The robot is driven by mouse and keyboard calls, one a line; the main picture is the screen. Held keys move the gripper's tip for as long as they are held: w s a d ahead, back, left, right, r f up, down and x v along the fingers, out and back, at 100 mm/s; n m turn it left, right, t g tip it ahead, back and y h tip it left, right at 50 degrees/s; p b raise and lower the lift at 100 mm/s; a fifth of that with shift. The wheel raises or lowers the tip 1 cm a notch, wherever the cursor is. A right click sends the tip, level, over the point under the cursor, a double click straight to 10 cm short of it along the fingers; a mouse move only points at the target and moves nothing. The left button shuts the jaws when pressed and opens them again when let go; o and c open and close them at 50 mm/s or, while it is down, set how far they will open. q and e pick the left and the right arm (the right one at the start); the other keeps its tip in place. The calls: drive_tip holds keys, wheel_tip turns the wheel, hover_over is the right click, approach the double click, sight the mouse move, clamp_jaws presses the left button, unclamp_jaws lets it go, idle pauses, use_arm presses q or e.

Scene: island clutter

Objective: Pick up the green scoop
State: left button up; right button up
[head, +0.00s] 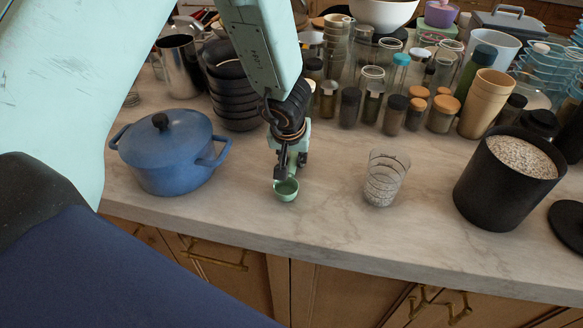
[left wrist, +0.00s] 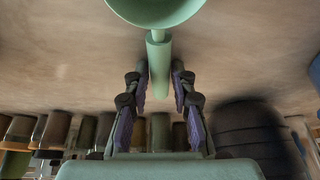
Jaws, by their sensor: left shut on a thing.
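The green scoop (head: 286,190) shows in the head view near the front of the marble counter, with its small round bowl facing up toward the camera. My left gripper (head: 291,172) comes down from above and behind it and is shut on the scoop's handle. In the left wrist view the scoop's bowl (left wrist: 157,8) is at the top edge and its handle runs down between the two purple-padded fingers of my left gripper (left wrist: 159,82). I cannot tell whether the scoop touches the counter. My right gripper is not in view.
A blue lidded pot (head: 168,155) stands left of the scoop. A clear patterned glass (head: 385,180) and a black canister of grain (head: 505,180) stand to the right. Stacked dark bowls (head: 233,95) and several jars (head: 394,114) crowd behind. The counter (head: 330,215) around the scoop is clear.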

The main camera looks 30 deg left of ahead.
sight(292, 159)
use_arm(q)
drive_tip(key=shift+s+r, duration=0.15)
drive_tip(key=shift+s, duration=0.1)
clamp_jaws()
drive_tip(key=shift+w, duration=0.1)
drive_tip(key=shift+w, duration=0.2)
drive_tip(key=shift+s+r+p, duration=0.1)
drive_tip(key=shift+r+p, duration=0.3)
drive_tip(key=shift+p, duration=0.15)
wheel_tip(292, 159, up, 8)
drive_tip(key=p, duration=0.8)
drive_tip(key=shift+r, duration=0.15)
drive_tip(key=shift+r+p, duration=0.35)
drive_tip(key=shift+r, duration=0.05)
